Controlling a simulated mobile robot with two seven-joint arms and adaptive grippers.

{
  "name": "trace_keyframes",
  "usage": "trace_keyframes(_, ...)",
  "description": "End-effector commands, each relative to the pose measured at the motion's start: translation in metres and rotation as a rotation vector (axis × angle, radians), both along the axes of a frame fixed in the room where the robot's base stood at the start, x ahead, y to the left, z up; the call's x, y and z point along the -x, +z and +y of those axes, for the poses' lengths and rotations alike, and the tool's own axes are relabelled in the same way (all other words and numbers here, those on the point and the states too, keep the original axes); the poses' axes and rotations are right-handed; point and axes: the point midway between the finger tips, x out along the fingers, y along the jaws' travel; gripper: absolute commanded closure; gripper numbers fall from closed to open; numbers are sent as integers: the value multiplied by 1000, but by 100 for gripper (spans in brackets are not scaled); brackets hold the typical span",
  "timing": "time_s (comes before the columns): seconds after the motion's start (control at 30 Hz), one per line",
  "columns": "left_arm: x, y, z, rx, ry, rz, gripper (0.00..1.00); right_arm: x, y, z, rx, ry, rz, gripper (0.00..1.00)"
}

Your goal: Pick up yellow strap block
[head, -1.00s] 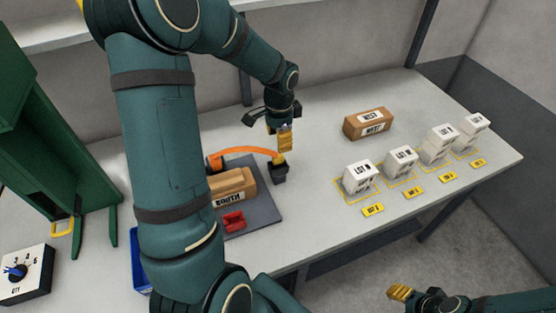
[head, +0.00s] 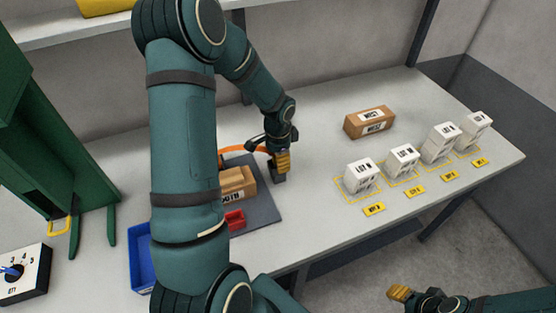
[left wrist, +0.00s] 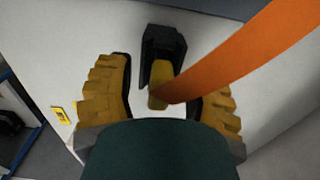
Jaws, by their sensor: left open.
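The yellow strap block (left wrist: 160,80) shows in the left wrist view at the end of an orange strap (left wrist: 235,55), by a black holder (left wrist: 162,48). My left gripper (left wrist: 165,95) is open, with one ridged yellow finger on each side of the block. In the head view my left gripper (head: 282,162) is directly over the black holder (head: 279,178) and hides the block. I cannot tell whether the fingers touch it. My right gripper (head: 401,293) is low at the right, off the table; its opening cannot be judged.
A brown box (head: 238,184) and a red part (head: 235,220) are on a grey mat (head: 262,210). A blue bin (head: 141,252) is left of them. Another brown box (head: 369,122) and several white lot boxes (head: 361,177) stand to the right. The table between is clear.

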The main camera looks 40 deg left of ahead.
Motion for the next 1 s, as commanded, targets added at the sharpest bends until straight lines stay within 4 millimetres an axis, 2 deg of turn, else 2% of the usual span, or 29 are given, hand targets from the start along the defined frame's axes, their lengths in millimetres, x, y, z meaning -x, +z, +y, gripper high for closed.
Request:
trace_keyframes(0.07, 0, 0, 0, 0, 0, 0, 47, 0, 0, 0, 0, 0, 0, 53)
trace_keyframes(0.13, 0, 0, 0, 0, 0, 0, 66, 0, 0, 0, 0, 0, 0, 53)
trace_keyframes(0.23, 0, 0, 0, 0, 0, 0, 100, 0, 0, 0, 0, 0, 0, 53)
trace_keyframes(0.73, 0, 3, 0, 0, 0, 0, 100, 0, 1, 0, 0, 0, 0, 53)
trace_keyframes(0.87, -1, 18, 0, 0, 0, -4, 100, 0, 3, 0, -1, 0, 0, 53)
trace_keyframes(1.0, -1, 46, 0, -2, 0, -5, 100, 0, 7, 0, -1, 0, 0, 53)
